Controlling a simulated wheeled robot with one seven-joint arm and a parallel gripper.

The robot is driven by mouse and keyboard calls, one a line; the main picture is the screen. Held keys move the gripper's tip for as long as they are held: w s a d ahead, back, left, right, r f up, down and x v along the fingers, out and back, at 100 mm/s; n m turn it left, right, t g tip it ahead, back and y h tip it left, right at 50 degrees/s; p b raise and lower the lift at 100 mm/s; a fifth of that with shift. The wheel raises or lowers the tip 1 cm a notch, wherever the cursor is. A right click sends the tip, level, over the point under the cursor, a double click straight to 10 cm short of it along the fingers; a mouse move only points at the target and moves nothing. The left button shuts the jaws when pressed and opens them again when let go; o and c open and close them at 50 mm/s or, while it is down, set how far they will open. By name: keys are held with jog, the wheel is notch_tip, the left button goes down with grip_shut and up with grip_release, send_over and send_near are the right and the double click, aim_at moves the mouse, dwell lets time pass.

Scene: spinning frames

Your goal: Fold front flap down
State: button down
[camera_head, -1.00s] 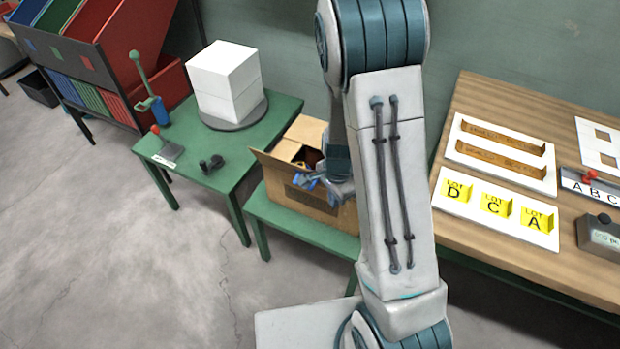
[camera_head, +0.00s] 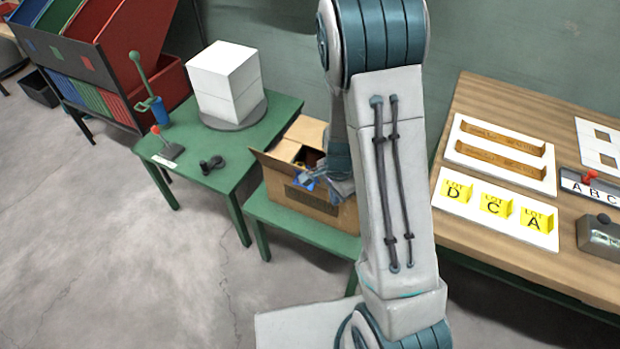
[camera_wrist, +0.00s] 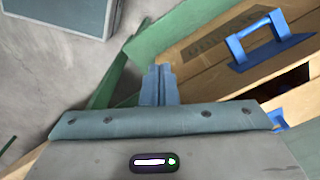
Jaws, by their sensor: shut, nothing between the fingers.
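The cardboard box (camera_head: 300,201) stands open on a low green bench. Its printed front wall shows in the wrist view (camera_wrist: 225,37). One flap (camera_head: 306,131) shows at the back and another brown edge sticks out at the left. I cannot clearly tell the front flap from the front wall. A bright blue handle-like piece (camera_wrist: 268,40) is at the box's edge; a second blue piece (camera_wrist: 278,119) is lower right. My gripper (camera_wrist: 159,72) is shut and empty, beside the box in the wrist view. In the head view it is by the box's right front, partly hidden.
The green bench (camera_head: 257,207) adjoins a green table (camera_head: 215,180) with a white block (camera_head: 224,82) on a round base. A wooden table (camera_head: 480,245) with lot cards stands at the right. Open floor lies in front.

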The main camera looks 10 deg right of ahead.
jog(key=shift+w+d+r+p, duration=0.2)
jog(key=shift+w+d+r, duration=0.15)
jog(key=shift+w+d, duration=0.35)
jog(key=shift+w+d+r+p, duration=0.15)
jog(key=shift+w+d+r, duration=0.25)
jog(key=shift+w, duration=0.5)
jog(key=shift+w+d+r+p, duration=0.25)
jog(key=shift+w+d, duration=0.35)
jog(key=shift+w, duration=0.2)
jog(key=shift+w+d, duration=0.65)
jog(key=shift+w, duration=0.2)
jog(key=shift+w+d, duration=0.6)
jog(key=shift+w, duration=0.2)
jog(key=shift+w+d+f+b, duration=0.45)
jog(key=shift+w+d, duration=0.15)
jog(key=shift+w, duration=0.25)
jog(key=shift+w+d+f+b, duration=0.45)
jog(key=shift+w+d, duration=0.1)
jog(key=shift+w, duration=0.25)
